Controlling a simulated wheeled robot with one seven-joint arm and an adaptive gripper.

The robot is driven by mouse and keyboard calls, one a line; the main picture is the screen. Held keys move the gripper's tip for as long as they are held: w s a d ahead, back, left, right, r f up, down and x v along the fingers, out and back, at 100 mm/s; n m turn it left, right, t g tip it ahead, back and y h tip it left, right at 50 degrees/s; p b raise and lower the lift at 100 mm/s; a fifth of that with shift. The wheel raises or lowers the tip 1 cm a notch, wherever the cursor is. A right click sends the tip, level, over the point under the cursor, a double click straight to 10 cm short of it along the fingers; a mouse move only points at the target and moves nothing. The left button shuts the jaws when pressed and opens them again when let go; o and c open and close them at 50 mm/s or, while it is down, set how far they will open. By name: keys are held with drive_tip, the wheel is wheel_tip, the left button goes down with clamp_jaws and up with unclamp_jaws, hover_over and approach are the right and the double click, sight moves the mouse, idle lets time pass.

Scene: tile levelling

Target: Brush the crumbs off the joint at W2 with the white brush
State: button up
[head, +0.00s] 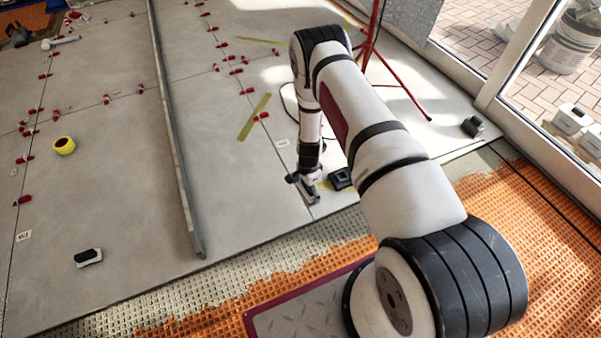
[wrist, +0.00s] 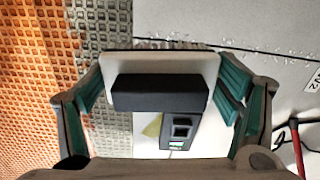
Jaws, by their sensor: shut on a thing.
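My gripper (head: 308,190) is low over the tile floor near its front edge. In the wrist view my gripper (wrist: 162,88) is shut on the white brush (wrist: 208,68), a white block with a black grip, between its green-lined fingers. I cannot tell whether the brush touches the floor. The W2 label (wrist: 314,80) is at the right edge of the wrist view; a small label (head: 282,142) beside the joint in the head view is too small to read.
A black device (head: 341,178) stands right beside my gripper; it also shows in the wrist view (wrist: 180,130). A red tripod (head: 372,50) stands behind. A long metal bar (head: 175,130), yellow tape roll (head: 64,145) and black-topped white block (head: 88,257) lie left. Orange matting (head: 300,265) borders the tiles.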

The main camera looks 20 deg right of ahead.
drive_tip(key=shift+m, duration=0.5)
drive_tip(key=f, duration=0.2)
drive_tip(key=s+f, duration=0.1)
drive_tip(key=f, duration=0.1)
drive_tip(key=shift+s+d+b, duration=0.1)
drive_tip(key=shift+d+b, duration=0.2)
drive_tip(key=shift+b, duration=0.1)
drive_tip(key=shift+f+b, duration=2.05)
drive_tip(key=shift+f, duration=1.2)
drive_tip(key=shift+f, duration=0.6)
drive_tip(key=shift+w+a, duration=0.1)
drive_tip(key=shift+w, duration=2.05)
drive_tip(key=shift+w, duration=0.1)
drive_tip(key=shift+w, duration=2.9)
